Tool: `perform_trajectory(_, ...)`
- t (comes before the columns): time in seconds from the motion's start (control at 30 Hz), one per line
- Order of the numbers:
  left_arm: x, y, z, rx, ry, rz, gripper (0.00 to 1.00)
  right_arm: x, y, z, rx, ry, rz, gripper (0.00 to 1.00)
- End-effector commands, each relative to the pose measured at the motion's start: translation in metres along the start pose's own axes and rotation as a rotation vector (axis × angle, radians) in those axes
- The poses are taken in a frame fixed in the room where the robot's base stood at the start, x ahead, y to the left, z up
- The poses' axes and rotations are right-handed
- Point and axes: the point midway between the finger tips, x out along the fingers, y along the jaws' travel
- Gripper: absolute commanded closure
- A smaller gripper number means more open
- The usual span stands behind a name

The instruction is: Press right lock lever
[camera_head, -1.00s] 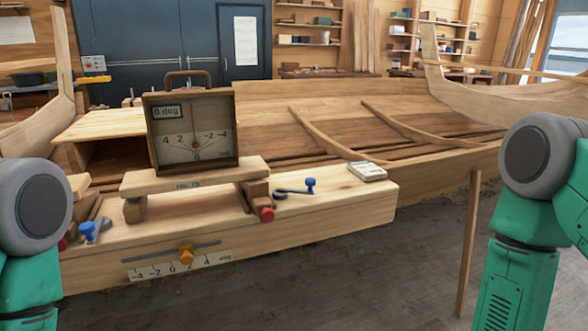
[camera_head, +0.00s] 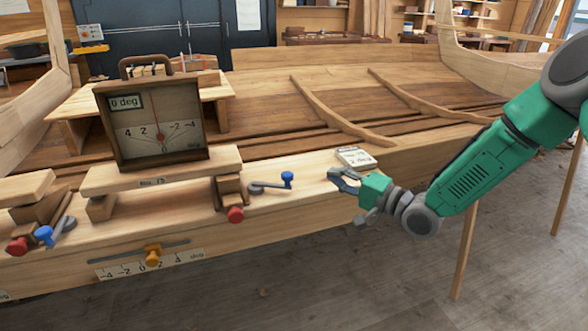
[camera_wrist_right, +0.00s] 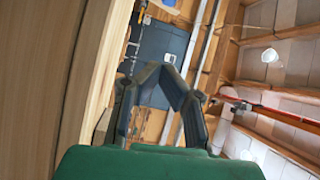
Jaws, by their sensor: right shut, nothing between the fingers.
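The right lock lever (camera_head: 268,188) is a dark grey arm with a blue knob (camera_head: 287,179), lying on the wooden beam top to the right of the gauge stand. My right gripper (camera_head: 334,178) reaches in from the right. It is a short way to the right of the blue knob, apart from it, near the beam's front edge. In the right wrist view its two dark fingers (camera_wrist_right: 163,70) meet at the tips with nothing between them. The lever does not show clearly in the wrist view. My left gripper is not in view.
A wooden dial gauge (camera_head: 155,120) reading 0 deg stands on a plank (camera_head: 160,170). A small labelled block (camera_head: 356,157) lies just behind my gripper. An orange slider (camera_head: 152,254) is on the beam's front face.

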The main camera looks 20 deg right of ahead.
Motion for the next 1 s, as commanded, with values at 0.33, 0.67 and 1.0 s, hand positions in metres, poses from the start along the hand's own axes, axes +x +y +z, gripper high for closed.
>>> perform_trajectory(0.33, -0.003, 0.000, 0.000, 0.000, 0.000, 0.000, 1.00, 0.027, 0.001, -0.001, -0.001, -0.002, 0.001, 1.00)
perform_trajectory(0.67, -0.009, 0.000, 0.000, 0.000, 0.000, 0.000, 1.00, 0.093, 0.001, -0.001, -0.002, -0.001, 0.001, 1.00)
perform_trajectory(1.0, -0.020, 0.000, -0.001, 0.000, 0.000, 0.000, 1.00, 0.087, 0.001, 0.032, 0.002, 0.000, 0.002, 1.00)
